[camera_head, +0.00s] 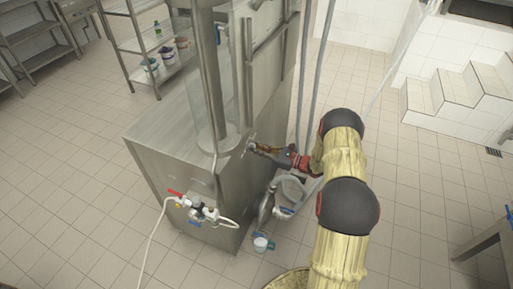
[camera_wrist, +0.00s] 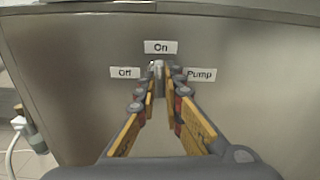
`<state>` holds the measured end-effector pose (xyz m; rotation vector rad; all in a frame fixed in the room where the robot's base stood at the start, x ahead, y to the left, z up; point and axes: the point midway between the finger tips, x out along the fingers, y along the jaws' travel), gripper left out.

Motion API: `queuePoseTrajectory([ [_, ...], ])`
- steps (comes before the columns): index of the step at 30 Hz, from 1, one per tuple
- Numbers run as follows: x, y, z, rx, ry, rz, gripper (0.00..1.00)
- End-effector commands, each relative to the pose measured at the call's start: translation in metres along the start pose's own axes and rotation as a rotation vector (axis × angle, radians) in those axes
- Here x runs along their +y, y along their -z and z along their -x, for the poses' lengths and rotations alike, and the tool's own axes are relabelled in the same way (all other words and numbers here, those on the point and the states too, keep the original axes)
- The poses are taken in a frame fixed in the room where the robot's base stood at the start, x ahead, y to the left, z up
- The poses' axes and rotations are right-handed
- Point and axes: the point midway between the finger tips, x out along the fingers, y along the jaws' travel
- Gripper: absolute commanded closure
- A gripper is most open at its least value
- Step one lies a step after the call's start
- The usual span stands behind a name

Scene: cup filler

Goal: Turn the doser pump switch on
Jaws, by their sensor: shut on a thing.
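The doser pump switch (camera_wrist: 157,68) is a small metal knob on a steel panel in the wrist view. An "Off" label (camera_wrist: 125,73) is at its upper left, an "On" label (camera_wrist: 161,47) right above it and a "Pump" label (camera_wrist: 199,75) to its right. My gripper (camera_wrist: 155,92) is shut on the switch, with a fingertip on each side. The fingers partly hide the switch, so its exact setting is hard to tell. In the head view my gripper (camera_head: 253,148) reaches the side of the steel machine (camera_head: 175,150).
A red-handled valve (camera_head: 175,193) and white hose are on the machine's front. Grey pipes and a pump (camera_head: 267,207) stand below my arm, with a small white cup (camera_head: 261,243) by them. White steps (camera_head: 455,100) are at the right. The tiled floor at left is clear.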

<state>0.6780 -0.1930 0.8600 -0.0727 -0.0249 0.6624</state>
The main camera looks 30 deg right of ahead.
Motion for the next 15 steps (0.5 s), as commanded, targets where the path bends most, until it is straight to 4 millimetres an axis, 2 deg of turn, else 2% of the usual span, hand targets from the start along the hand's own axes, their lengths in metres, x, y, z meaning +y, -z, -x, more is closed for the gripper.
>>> queuePoseTrajectory([
  [15, 0.0008, 0.0021, 0.0007, 0.002, 0.001, -0.095, 1.0],
])
